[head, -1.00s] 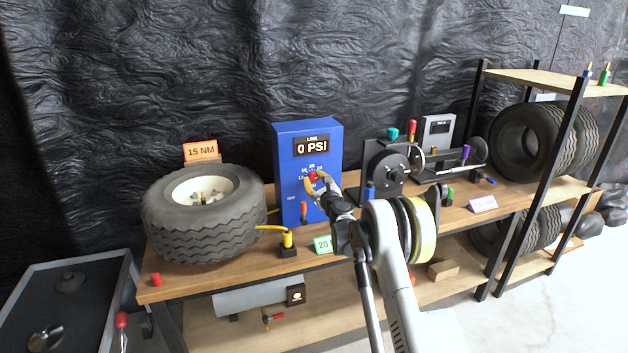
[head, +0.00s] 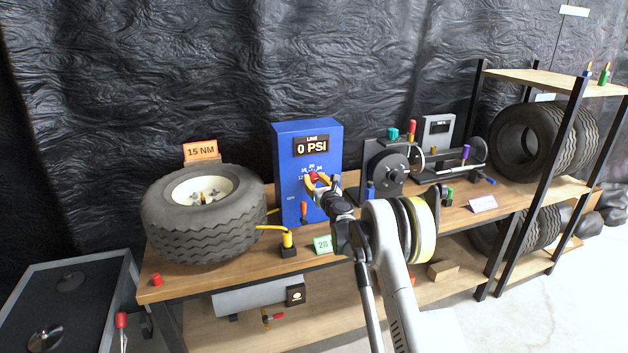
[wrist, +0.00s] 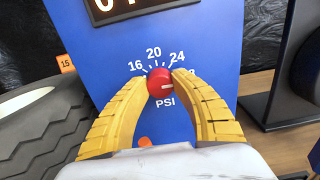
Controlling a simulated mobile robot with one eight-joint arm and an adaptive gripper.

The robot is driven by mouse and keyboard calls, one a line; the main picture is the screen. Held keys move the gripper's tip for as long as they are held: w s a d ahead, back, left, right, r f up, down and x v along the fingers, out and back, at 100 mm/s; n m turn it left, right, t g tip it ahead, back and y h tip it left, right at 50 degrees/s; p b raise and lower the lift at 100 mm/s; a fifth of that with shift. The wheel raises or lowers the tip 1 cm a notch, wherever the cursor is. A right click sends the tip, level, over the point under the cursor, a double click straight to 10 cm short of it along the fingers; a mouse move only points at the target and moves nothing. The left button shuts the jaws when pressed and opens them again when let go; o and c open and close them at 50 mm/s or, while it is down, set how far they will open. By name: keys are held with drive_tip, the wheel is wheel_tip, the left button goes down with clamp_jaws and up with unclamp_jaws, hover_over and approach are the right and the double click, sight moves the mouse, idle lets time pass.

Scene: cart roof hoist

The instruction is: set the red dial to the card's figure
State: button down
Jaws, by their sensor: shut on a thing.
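The red dial (wrist: 160,84) sits on the front of a blue box (head: 290,165) whose display (head: 311,146) reads 0 PSI. The dial's white mark points right, toward that finger, below the 24. My gripper (wrist: 161,86) is shut on the dial, one yellow finger on each side. It also shows in the head view (head: 316,180). A green card (head: 322,245) on the bench edge reads 28; my arm hides its right part.
A tyre (head: 205,215) lies on the bench left of the box, with an orange 15 NM card (head: 202,150) behind it. An orange lever (head: 304,211) is below the dial. A yellow hose (head: 272,228) ends at a fitting in front. A black spool machine (head: 385,165) stands right.

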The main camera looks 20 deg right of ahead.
drive_tip(key=c, duration=1)
unclamp_jaws()
drive_tip(key=shift+s, duration=0.15)
drive_tip(key=s, duration=1.1)
drive_tip(key=shift+s, duration=0.4)
